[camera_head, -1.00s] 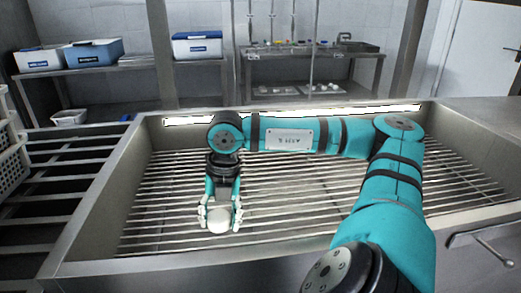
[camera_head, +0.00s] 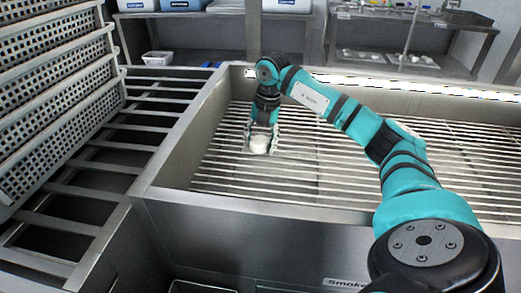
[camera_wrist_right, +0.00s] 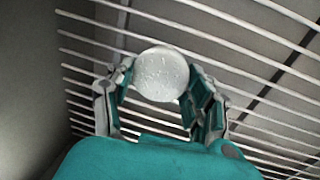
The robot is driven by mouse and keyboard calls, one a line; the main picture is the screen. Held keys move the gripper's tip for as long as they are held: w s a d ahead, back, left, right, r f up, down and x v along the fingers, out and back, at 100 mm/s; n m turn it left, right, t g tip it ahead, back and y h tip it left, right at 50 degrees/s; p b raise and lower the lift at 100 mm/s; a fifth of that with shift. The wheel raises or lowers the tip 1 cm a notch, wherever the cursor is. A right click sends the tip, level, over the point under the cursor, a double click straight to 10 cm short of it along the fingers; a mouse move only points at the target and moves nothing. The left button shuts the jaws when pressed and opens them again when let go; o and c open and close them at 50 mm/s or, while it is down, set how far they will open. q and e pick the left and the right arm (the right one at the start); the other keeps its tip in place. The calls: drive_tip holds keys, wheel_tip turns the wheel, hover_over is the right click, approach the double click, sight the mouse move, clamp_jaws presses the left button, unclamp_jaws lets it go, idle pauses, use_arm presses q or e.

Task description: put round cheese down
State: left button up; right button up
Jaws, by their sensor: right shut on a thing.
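The round cheese (camera_head: 260,144) is a small white disc. My right gripper (camera_head: 261,148) is shut on it, low over the metal rod grill (camera_head: 330,170) of the steel trough, near its left end. In the right wrist view, the cheese (camera_wrist_right: 161,74) sits between the two fingers of my right gripper (camera_wrist_right: 163,90), with the grill rods (camera_wrist_right: 240,30) behind it. I cannot tell whether the cheese touches the rods. My left gripper is not in view.
Stacked perforated baskets (camera_head: 55,95) stand at the left on a slatted steel rack (camera_head: 95,195). The trough's left wall (camera_head: 185,145) is close to my right gripper. The grill to the right is bare. Shelves with boxes stand behind.

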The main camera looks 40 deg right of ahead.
sight(260, 150)
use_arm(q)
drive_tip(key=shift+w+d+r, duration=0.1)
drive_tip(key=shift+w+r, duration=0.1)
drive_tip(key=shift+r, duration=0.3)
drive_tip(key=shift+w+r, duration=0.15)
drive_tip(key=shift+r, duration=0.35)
use_arm(e)
drive_tip(key=shift+f, duration=1.75)
use_arm(q)
drive_tip(key=shift+b, duration=0.3)
use_arm(e)
drive_tip(key=o, duration=1.2)
drive_tip(key=shift+f, duration=0.15)
drive_tip(key=shift+c, duration=0.2)
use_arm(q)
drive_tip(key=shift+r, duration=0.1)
